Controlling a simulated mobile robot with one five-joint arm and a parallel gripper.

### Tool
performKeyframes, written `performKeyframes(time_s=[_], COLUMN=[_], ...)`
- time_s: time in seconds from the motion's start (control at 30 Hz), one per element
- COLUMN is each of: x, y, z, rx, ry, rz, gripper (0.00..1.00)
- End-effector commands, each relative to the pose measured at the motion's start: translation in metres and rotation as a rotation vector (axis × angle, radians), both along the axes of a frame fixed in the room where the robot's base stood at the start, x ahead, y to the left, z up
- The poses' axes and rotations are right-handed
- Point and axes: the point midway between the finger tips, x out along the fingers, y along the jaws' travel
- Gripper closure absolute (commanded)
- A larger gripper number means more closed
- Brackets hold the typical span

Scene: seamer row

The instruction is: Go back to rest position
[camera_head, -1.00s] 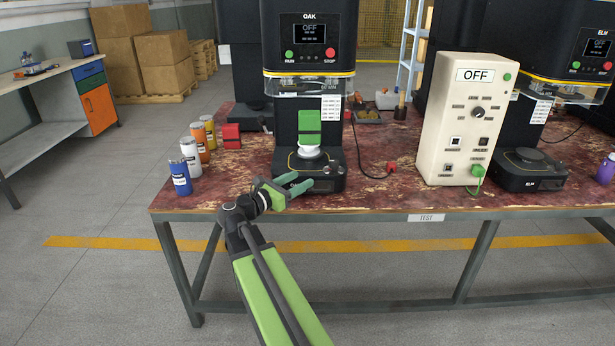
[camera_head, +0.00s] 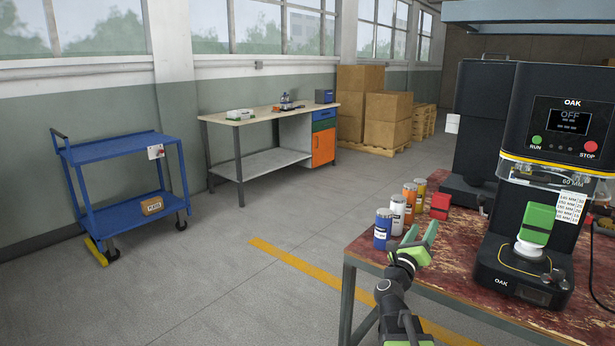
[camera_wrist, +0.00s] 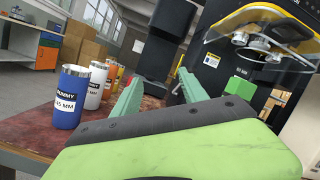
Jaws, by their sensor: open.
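My gripper (camera_head: 420,240) is open, with nothing between its green fingers. In the head view it is over the near left corner of the red worktable (camera_head: 455,272), left of the OAK machine (camera_head: 540,150). The wrist view also shows the two fingers (camera_wrist: 160,92) apart and empty. A blue can (camera_head: 382,230) stands on the table just left of my gripper. A white can (camera_head: 397,215), an orange can (camera_head: 409,203) and a yellow one (camera_head: 420,190) stand in a row behind it. The OAK screen reads OFF.
A blue trolley (camera_head: 125,145) and a workbench (camera_head: 262,112) stand along the left wall. Open floor lies between them and the table.

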Motion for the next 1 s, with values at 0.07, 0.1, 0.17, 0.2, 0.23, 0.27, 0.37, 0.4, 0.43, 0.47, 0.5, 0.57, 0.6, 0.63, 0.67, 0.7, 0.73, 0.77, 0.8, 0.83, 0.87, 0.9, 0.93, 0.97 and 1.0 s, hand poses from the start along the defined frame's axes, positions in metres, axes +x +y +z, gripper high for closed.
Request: performKeyframes(time_s=[0.07,0.1,0.17,0.2,0.23,0.27,0.37,0.4,0.43,0.47,0.5,0.57,0.6,0.63,0.67,0.7,0.73,0.77,0.8,0.83,0.87,0.9,0.93,0.97,1.0], x=[0.025,0.035,0.043,0.043,0.040,0.035,0.001,-0.017,-0.032,-0.046,-0.064,-0.092,-0.109,-0.122,-0.135,-0.152,-0.164,-0.177,-0.193,-0.205,-0.216,-0.214,-0.214,-0.213,-0.213], y=[0.058,0.089,0.135,0.162,0.181,0.196,0.226,0.229,0.229,0.227,0.222,0.213,0.207,0.202,0.197,0.191,0.187,0.182,0.178,0.176,0.176,0.177,0.177,0.177,0.177], z=[-0.009,-0.020,-0.045,-0.067,-0.086,-0.107,-0.178,-0.203,-0.220,-0.234,-0.251,-0.270,-0.280,-0.286,-0.291,-0.297,-0.300,-0.302,-0.304,-0.305,-0.305,-0.287,-0.275,-0.266,-0.256], rx=[-0.203,-0.327,-0.527,-0.665,-0.773,-0.881,-1.224,-1.344,-1.423,-1.495,-1.579,-1.683,-1.743,-1.783,-1.819,-1.863,-1.893,-1.920,-1.955,-1.979,1.977,1.997,1.998,1.999,1.999], ry=[0.165,0.264,0.419,0.526,0.608,0.690,0.958,1.053,1.120,1.179,1.253,1.347,1.399,1.436,1.469,1.507,1.532,1.552,1.565,1.563,-1.500,-1.463,-1.469,-1.471,-1.473], rz=[0.172,0.264,0.401,0.493,0.560,0.629,0.856,0.942,1.006,1.066,1.144,1.259,1.334,1.391,1.451,1.532,1.596,1.662,1.756,1.833,-1.874,-1.861,-1.861,-1.861,-1.862], gripper=[0.49,0.49,0.49,0.49,0.49,0.49,0.49,0.49,0.49,0.49,0.49,0.49,0.49,0.49,0.49,0.49,0.49,0.49,0.49,0.49,0.49,0.49,0.49,0.49,0.49])
